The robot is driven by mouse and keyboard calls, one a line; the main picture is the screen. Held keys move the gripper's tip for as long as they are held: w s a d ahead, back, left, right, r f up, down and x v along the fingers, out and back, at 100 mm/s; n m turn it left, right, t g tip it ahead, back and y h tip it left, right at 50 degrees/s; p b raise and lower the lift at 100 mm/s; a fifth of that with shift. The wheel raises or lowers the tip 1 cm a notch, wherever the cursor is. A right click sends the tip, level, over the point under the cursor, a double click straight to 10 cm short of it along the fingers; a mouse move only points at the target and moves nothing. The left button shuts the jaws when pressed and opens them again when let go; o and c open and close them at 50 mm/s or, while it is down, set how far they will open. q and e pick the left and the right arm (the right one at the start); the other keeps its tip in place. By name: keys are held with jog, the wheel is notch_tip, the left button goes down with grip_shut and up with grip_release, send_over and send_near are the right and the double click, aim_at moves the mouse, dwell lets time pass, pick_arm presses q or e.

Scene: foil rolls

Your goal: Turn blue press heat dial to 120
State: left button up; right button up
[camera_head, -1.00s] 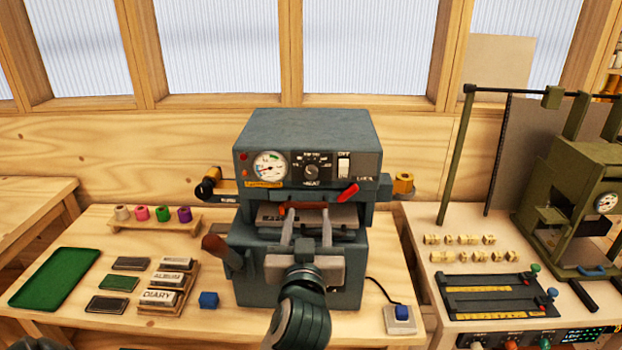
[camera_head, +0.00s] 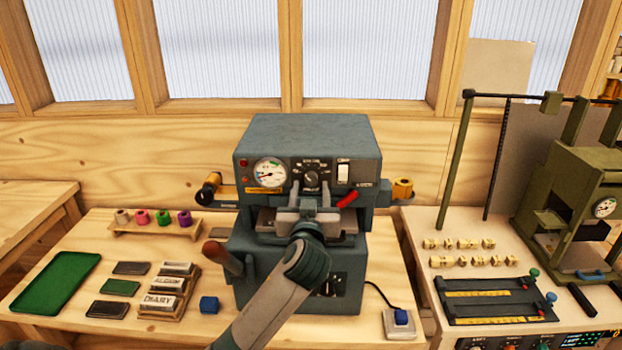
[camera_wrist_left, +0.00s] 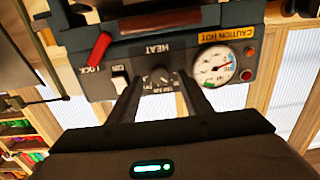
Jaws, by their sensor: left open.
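The blue-grey press (camera_head: 310,135) stands in the middle of the bench. Its black heat dial (camera_head: 311,178) is on the front panel between the round gauge (camera_head: 270,173) and the white switch (camera_head: 343,173). The wrist view shows the panel upside down, with the dial (camera_wrist_left: 160,77) under the HEAT label. My left gripper (camera_head: 311,189) is open, its two fingers at either side just below the dial in the head view. In the wrist view the fingers (camera_wrist_left: 162,92) flank the dial; contact cannot be told. The dial's setting is too small to read. My right gripper is out of view.
A red lock lever (camera_head: 347,199) sits right of the fingers. A wooden-knobbed lever (camera_head: 214,250) sticks out at the press's left. Foil rolls (camera_head: 163,217), type blocks and a green tray (camera_head: 55,282) lie left. A green machine (camera_head: 575,200) stands right.

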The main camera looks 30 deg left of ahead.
aim_at(311, 182)
pick_arm(q)
jog(key=shift+p+x, duration=0.35)
jog(key=shift+x, duration=1.3)
jog(key=shift+c, duration=0.3)
jog(key=c, duration=1)
